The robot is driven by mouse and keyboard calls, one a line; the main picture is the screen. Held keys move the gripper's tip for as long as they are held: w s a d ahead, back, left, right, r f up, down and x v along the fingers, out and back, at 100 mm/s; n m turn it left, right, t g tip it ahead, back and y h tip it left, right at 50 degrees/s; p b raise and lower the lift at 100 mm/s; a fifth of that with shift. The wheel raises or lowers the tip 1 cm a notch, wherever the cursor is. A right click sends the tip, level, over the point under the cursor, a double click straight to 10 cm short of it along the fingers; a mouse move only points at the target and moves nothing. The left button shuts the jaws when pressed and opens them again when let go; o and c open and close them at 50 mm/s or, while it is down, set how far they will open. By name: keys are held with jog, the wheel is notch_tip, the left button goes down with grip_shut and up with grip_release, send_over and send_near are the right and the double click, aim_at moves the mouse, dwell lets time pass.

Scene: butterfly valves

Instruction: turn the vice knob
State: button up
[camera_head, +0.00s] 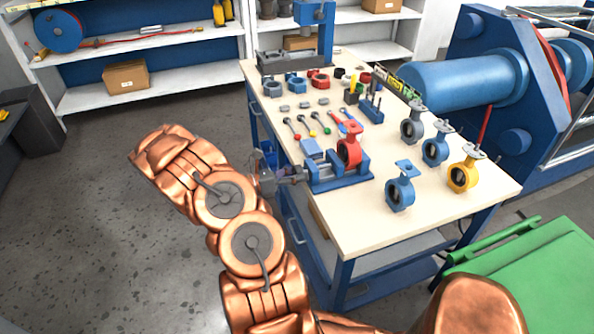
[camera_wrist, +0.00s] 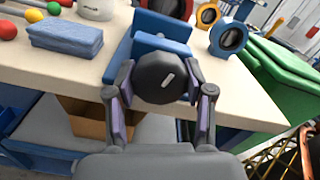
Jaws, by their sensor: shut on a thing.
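The vice knob (camera_wrist: 165,80) is a dark round disc with a short white mark, near the middle of the wrist view. My gripper (camera_wrist: 160,92) has one finger on each side of the knob and is shut on it. The blue vice (camera_head: 345,182) stands at the table's left edge in the head view, with a red butterfly valve (camera_head: 349,146) upright in it. In the head view my gripper (camera_head: 284,175) meets the vice's left end, and the knob is mostly hidden there. The vice body (camera_wrist: 150,48) also shows behind the knob in the wrist view.
A blue block (camera_head: 312,149) lies beside the vice. A blue valve (camera_head: 399,190), a yellow valve (camera_head: 463,175) and other valves stand to the right. Several tools with coloured ends lie behind. A green cover (camera_head: 540,270) is beyond the table's right edge. The floor at left is clear.

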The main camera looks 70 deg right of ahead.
jog(key=shift+n, duration=0.3)
jog(key=o, duration=1.2)
jog(key=shift+c, duration=0.2)
jog(key=v, duration=1.2)
